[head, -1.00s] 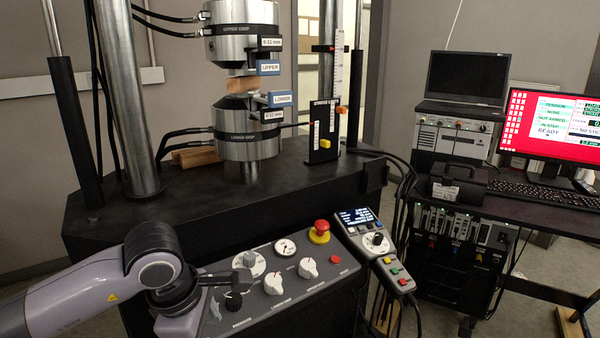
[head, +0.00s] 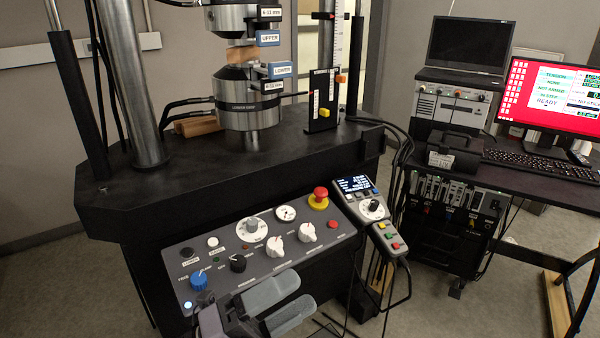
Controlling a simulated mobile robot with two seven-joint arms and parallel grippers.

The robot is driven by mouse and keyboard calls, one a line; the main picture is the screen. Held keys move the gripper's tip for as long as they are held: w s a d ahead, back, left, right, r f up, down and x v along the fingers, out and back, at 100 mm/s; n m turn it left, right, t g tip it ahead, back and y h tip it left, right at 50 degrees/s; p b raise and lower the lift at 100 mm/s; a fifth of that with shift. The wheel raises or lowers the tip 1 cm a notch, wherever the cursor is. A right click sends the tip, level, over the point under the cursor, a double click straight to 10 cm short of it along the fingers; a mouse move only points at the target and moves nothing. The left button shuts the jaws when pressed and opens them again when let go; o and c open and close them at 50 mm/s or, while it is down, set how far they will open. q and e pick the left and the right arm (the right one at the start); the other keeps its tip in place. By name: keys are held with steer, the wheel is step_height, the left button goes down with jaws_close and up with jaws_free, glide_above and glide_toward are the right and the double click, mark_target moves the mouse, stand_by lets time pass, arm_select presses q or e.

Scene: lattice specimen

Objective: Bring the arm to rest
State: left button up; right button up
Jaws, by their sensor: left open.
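My left gripper (head: 283,302) shows at the bottom of the head view. Its two grey fingers are apart, with nothing between them. It is in front of the lower edge of the control panel (head: 330,262) and covers part of that edge; I cannot tell whether it touches it. The panel's blue knob (head: 199,281), black knob (head: 238,263), white knobs (head: 275,246) and red stop button (head: 320,194) are all uncovered. My right gripper is not in view.
The testing machine's black table (head: 230,175) stands behind the panel, with an upper and a lower grip (head: 249,98). A handheld pendant (head: 372,212) hangs at the panel's right. A desk with a laptop (head: 468,48) and red monitor (head: 556,95) stands at right. Grey floor shows at lower left.

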arm_select(q)
steer(key=w+a+f+n+t+y+p, duration=0.15)
steer(key=a+f+n+t+y, duration=0.55)
steer(key=a+f+n+y, duration=1)
steer(key=s+a+f+n+g+y, duration=0.1)
steer(key=s+f+n+g, duration=0.4)
steer(key=s+f+n, duration=0.5)
steer(key=shift+s+a+n+g+p, duration=0.35)
steer(key=shift+s+n, duration=0.25)
steer(key=shift+n, duration=0.5)
steer(key=shift+r, duration=0.1)
